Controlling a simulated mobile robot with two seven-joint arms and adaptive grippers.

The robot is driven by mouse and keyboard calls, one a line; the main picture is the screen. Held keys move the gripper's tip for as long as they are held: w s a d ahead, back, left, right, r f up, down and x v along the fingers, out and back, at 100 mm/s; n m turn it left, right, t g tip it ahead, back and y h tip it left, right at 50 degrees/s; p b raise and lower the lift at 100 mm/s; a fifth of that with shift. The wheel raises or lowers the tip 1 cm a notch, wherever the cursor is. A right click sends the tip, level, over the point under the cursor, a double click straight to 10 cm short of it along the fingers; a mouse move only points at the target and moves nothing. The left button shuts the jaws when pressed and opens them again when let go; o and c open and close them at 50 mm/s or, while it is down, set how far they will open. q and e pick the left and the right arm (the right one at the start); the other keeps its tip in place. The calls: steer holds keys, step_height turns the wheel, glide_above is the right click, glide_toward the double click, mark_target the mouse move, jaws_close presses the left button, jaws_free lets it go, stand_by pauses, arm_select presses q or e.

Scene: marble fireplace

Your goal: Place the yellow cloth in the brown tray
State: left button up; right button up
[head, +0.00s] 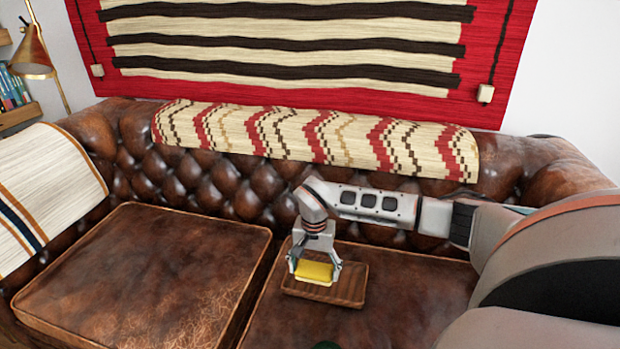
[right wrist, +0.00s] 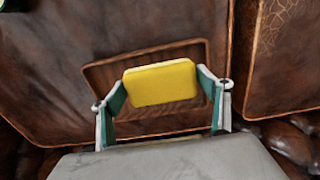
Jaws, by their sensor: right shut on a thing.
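The yellow cloth (head: 314,271) is a small folded block between the fingers of my right gripper (head: 315,270). In the right wrist view the cloth (right wrist: 161,83) spans the gap between both fingertips, and my right gripper (right wrist: 162,88) is shut on it. The brown wooden tray (head: 349,285) rests on the right sofa cushion. The cloth and fingertips appear over the tray, and its rim (right wrist: 100,75) shows behind the cloth in the right wrist view. I cannot tell whether the cloth touches the tray floor. My left gripper is not in view.
The tray sits on the right seat cushion (head: 415,290) of a brown leather sofa, near the gap between cushions. The left cushion (head: 140,270) is bare. The tufted backrest (head: 235,195) rises behind, with a patterned blanket (head: 310,135) over its top. A dark green thing shows at the bottom edge.

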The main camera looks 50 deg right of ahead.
mark_target(313, 287)
steer(key=shift+f, duration=0.55)
step_height(313, 287, down, 3)
steer(key=shift+s+r+b, duration=0.1)
steer(key=shift+s+b, duration=0.05)
steer(key=shift+b, duration=0.4)
steer(key=shift+f, duration=0.35)
steer(key=shift+r, duration=0.15)
steer(key=shift+f, duration=0.25)
steer(key=o, duration=0.9)
steer(key=shift+w, duration=0.2)
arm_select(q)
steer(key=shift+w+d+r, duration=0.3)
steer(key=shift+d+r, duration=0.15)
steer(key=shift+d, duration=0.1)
arm_select(e)
steer(key=shift+o, duration=0.2)
steer(key=shift+r, duration=0.1)
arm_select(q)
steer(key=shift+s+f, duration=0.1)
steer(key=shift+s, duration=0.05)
